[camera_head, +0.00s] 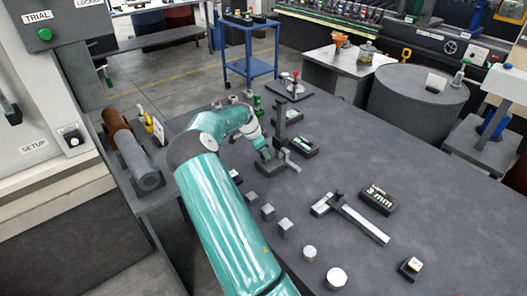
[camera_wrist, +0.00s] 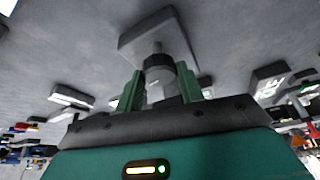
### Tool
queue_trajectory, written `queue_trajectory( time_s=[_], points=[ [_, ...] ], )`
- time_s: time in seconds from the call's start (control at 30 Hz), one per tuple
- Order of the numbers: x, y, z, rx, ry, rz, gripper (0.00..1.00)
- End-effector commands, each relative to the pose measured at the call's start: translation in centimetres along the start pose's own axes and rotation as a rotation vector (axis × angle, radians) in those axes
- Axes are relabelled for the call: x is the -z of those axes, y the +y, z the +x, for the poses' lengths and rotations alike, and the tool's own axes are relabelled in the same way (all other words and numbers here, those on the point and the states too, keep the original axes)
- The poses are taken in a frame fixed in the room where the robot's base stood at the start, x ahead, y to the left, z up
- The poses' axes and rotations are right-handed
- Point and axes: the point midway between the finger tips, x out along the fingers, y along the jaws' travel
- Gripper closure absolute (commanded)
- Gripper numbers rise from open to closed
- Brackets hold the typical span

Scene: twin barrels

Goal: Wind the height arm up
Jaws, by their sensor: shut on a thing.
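The height gauge stands on the dark bench, with a dark upright column (camera_head: 281,118), a flat base (camera_head: 270,169) and a short grey height arm (camera_head: 292,161) low on the column. My gripper (camera_head: 264,152) is at the gauge's near left side, low by the column. In the wrist view my gripper (camera_wrist: 160,88) has its two green fingers on either side of a dark round knob (camera_wrist: 158,70) and is shut on it. A grey block (camera_wrist: 150,32) is behind the knob. My gripper hides part of the gauge in the head view.
Small blocks (camera_head: 268,212) and round pieces (camera_head: 337,278) stand in a row on the near bench. A caliper-like tool (camera_head: 350,218) and a dark labelled box (camera_head: 378,198) lie to the right. A small tray (camera_head: 304,147) is close behind the gauge. Bare bench (camera_head: 430,170) extends right.

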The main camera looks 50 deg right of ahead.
Motion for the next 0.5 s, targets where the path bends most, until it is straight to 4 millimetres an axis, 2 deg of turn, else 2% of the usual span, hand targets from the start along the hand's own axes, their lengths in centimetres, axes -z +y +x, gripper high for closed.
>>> queue_trajectory(
  time_s=[0.07, 0.1, 0.2, 0.5],
  points=[
    [-0.04, -0.04, -0.07, 0.001, -0.001, 0.000, 0.85],
    [-0.05, -0.04, -0.07, 0.001, -0.001, 0.000, 0.56],
    [-0.04, -0.03, -0.06, 0.001, -0.001, -0.001, 0.41],
    [-0.03, -0.03, -0.18, 0.001, -0.001, -0.001, 0.41]
  ],
)
